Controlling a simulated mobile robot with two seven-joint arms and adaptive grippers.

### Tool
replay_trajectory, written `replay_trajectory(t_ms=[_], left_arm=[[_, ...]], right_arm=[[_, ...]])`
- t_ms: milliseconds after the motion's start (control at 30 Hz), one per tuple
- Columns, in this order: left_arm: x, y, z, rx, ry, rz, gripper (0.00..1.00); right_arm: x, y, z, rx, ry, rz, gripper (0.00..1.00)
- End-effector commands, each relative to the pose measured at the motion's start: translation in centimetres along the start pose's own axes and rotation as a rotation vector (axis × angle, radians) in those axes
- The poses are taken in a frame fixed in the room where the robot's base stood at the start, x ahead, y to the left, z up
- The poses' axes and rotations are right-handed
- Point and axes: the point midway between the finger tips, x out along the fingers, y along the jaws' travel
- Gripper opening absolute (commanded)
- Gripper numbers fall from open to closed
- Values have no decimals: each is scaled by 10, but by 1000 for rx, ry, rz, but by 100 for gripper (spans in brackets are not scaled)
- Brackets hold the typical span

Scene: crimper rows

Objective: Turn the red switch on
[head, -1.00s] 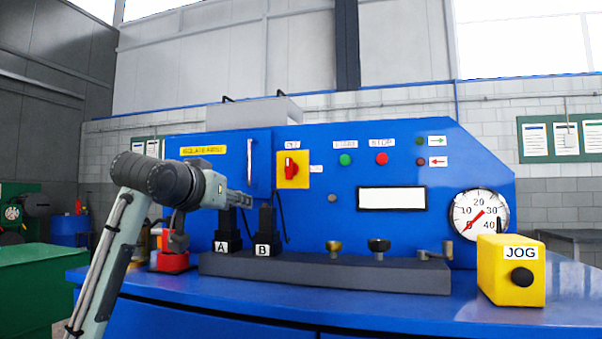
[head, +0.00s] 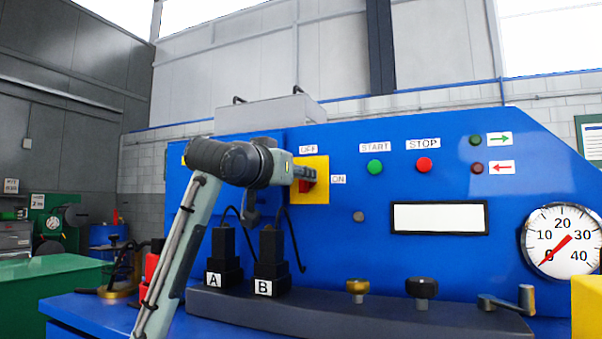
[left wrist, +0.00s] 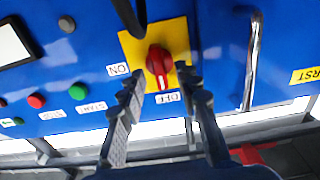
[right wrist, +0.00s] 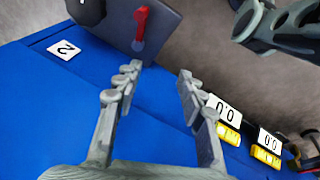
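The red switch (head: 308,183) sits on a yellow plate (head: 323,168) on the blue panel, with an OFF label (head: 308,149) above it and an ON label (head: 338,179) to its right. In the left wrist view the red switch (left wrist: 158,62) has its handle toward the OFF label (left wrist: 168,98). My left gripper (head: 301,172) is at the switch and partly hides it in the head view. In the left wrist view my left gripper (left wrist: 161,78) is open, with its fingers either side of the handle. My right gripper (right wrist: 159,70) is open and empty, outside the head view.
Green START (head: 375,167) and red STOP (head: 424,165) buttons lie right of the plate. A black cable (left wrist: 132,18) hangs by the switch. Plugs A (head: 225,262) and B (head: 270,264) stand below. A red lever (right wrist: 140,28) is near my right gripper.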

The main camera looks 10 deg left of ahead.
Motion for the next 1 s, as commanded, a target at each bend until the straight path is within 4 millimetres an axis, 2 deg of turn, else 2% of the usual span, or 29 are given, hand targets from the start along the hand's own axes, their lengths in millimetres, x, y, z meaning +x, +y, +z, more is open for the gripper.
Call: replay_trajectory(t_ms=[167,433,700,1000], left_arm=[[14,0,-1,0,1,0,33],[16,0,0,0,1,0,33],[16,0,0,0,1,0,0],[16,0,0,6,1,0,0]], right_arm=[[9,0,10,-13,-11,3,40],[11,0,11,-14,-11,4,40],[11,0,11,-14,-11,4,40],[11,0,11,-14,-11,3,40]])
